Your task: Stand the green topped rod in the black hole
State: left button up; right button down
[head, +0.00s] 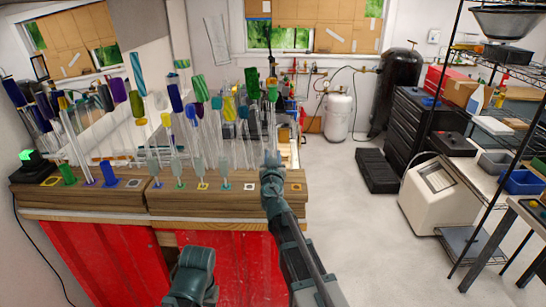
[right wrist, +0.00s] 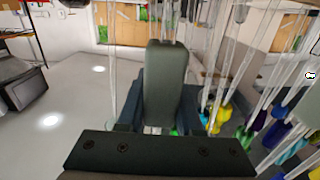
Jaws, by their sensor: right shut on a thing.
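A clear rod with a green top (head: 272,93) stands roughly upright at the right end of the row of rods. My right gripper (head: 272,163) is shut on its lower part, over the front right of the wooden block (head: 225,205). The rod's lower end is hidden by the gripper. In the right wrist view a dark gripper part (right wrist: 165,85) fills the middle and covers the grip. I cannot make out the black hole; my gripper covers part of the block between a white square and an orange square.
Many clear rods with coloured tops, such as a green one (head: 252,83) and a purple one (head: 118,90), crowd to the left. A white-marked hole (head: 250,187) and an orange-marked hole (head: 296,187) flank my gripper.

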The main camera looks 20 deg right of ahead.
jog(key=shift+f+b, duration=0.3)
dwell(0.4)
jog(key=shift+c, duration=2.4)
grip_release()
jog(key=shift+s, duration=0.1)
jog(key=v, duration=1.4)
jog(key=s+a+f+g+h+b, duration=0.1)
jog(key=s+f+g, duration=0.35)
jog(key=f, duration=0.35)
jog(key=s+f+g+b, duration=0.1)
jog(key=s+f+g, duration=0.35)
jog(key=f, duration=0.35)
jog(key=s+a+f+n+g+y, duration=0.2)
jog(key=s+a+f+n+g, duration=0.1)
jog(key=s+a, duration=0.3)
jog(key=s+a+f+n+g+y, duration=0.2)
jog(key=s+a+f+n+g, duration=0.2)
jog(key=s, duration=0.5)
jog(key=shift+a+f+g+y+b, duration=0.4)
jog(key=shift+a+f+g, duration=0.4)
jog(key=shift+a, duration=0.3)
